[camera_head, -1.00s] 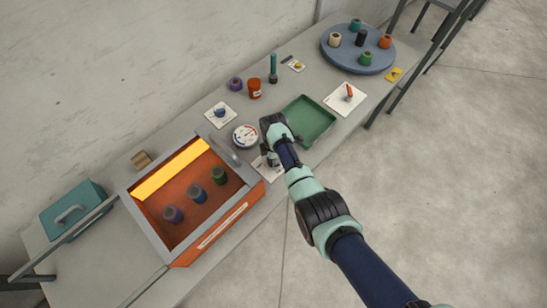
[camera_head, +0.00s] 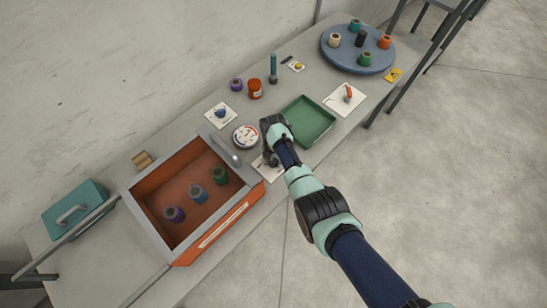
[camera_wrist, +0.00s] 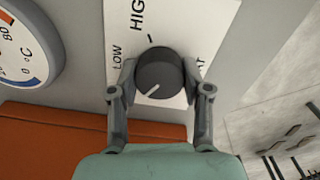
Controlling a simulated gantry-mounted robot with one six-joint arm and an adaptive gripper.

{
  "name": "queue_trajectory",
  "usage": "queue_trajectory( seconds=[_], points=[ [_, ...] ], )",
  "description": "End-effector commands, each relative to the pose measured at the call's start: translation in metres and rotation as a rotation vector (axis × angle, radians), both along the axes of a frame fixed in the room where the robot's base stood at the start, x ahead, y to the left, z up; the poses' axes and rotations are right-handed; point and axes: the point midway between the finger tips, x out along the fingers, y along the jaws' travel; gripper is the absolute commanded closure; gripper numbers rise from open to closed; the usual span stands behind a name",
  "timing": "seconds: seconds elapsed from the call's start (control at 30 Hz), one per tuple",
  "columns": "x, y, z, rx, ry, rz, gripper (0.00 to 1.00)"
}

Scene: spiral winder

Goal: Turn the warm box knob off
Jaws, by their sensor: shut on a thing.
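The warm box (camera_head: 218,231) is an open orange box with a grey rim, and its inside is unlit. The knob (camera_wrist: 158,77) is round and dark, on a white plate (camera_wrist: 180,28) marked LOW and HIGH, with other lettering partly hidden. Its white pointer line points to the lower left in the wrist view. My gripper (camera_wrist: 160,82) is shut on the knob, one finger on each side. In the head view my gripper (camera_head: 270,160) is at the box's right end and hides the knob.
A round gauge (camera_head: 245,137) stands close to my gripper, with a green tray (camera_head: 329,122) to the right. Several spools stand in the box. A blue turntable (camera_head: 358,60) is at the far right. Two other switch plates (camera_head: 222,115) (camera_head: 345,99) lie on the bench.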

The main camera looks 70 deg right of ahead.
Motion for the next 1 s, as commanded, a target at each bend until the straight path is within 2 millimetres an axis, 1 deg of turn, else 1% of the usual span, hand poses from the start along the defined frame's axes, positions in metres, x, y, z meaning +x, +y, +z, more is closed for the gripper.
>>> queue_trajectory(
  seconds=[0.23, 0.57, 0.6, 0.67, 0.7, 0.73, 1.0],
  points=[
    [0.0001, 0.0001, 0.0002, 0.000, 0.000, 0.031, 0.87],
    [0.0001, 0.0001, 0.0002, 0.000, 0.000, 0.032, 0.87],
    [0.0001, 0.0001, 0.0002, 0.000, 0.000, 0.032, 0.47],
    [0.0001, 0.0001, 0.0002, 0.000, 0.000, 0.032, 0.37],
    [0.0001, 0.0001, 0.0002, 0.000, 0.000, 0.032, 0.30],
    [0.0001, 0.0001, 0.0002, 0.000, 0.000, 0.032, 0.27],
    [0.0001, 0.0000, 0.0004, 0.000, 0.000, 0.031, 0.27]
  ],
)
